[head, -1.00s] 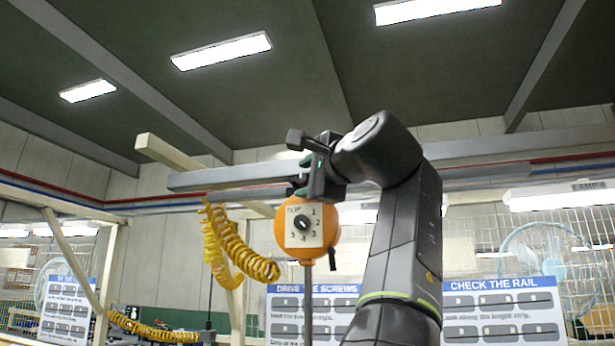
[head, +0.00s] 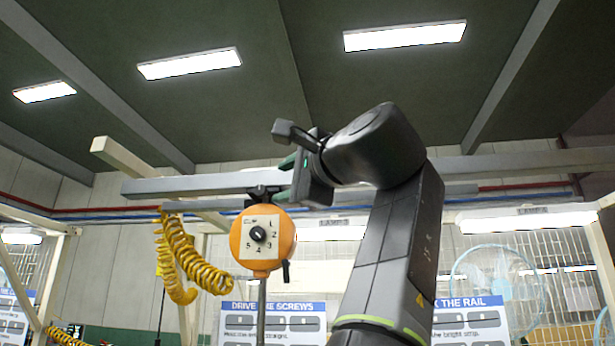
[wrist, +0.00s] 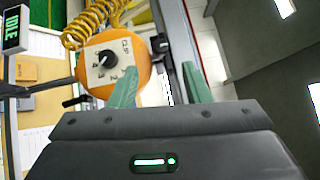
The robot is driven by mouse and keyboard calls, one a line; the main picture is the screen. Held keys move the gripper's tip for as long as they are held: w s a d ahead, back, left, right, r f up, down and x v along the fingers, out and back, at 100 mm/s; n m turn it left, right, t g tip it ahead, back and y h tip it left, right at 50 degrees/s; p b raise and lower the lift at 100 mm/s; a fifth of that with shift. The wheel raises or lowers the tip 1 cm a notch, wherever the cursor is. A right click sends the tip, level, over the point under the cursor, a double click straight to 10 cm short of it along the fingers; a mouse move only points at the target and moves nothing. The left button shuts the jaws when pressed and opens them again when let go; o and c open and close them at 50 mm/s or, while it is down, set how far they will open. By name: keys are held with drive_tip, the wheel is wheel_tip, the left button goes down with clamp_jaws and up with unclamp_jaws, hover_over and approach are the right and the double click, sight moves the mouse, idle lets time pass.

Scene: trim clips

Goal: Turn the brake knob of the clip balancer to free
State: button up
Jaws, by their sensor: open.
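The clip balancer (head: 247,262) is an orange round housing hanging under a grey rail. A pale dial plate on its face carries numbers and a small black knob (head: 258,234). A short black lever (head: 286,272) hangs at the housing's lower right. The pictures do not tell which is the brake knob. In the wrist view, the housing (wrist: 141,72) is upper left, with the dial knob (wrist: 107,58) and lever (wrist: 75,101). My gripper (wrist: 159,66) is open and empty, its green fingers pointing towards the housing and rail. In the head view my gripper (head: 288,162) is above and right of the housing.
The grey rail (head: 215,185) runs just above the balancer, close to my gripper. A yellow coiled hose (head: 185,262) hangs left of it. A rod (head: 262,310) hangs below the housing. Signboards (head: 272,322) stand behind. The space in front of the dial looks clear.

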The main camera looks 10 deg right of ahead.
drive_tip(key=b+v, duration=0.1)
drive_tip(key=v, duration=0.5)
idle(0.8)
drive_tip(key=p, duration=0.3)
approach(261, 191)
drive_tip(key=shift+x, duration=3.35)
drive_tip(key=shift+s, duration=0.15)
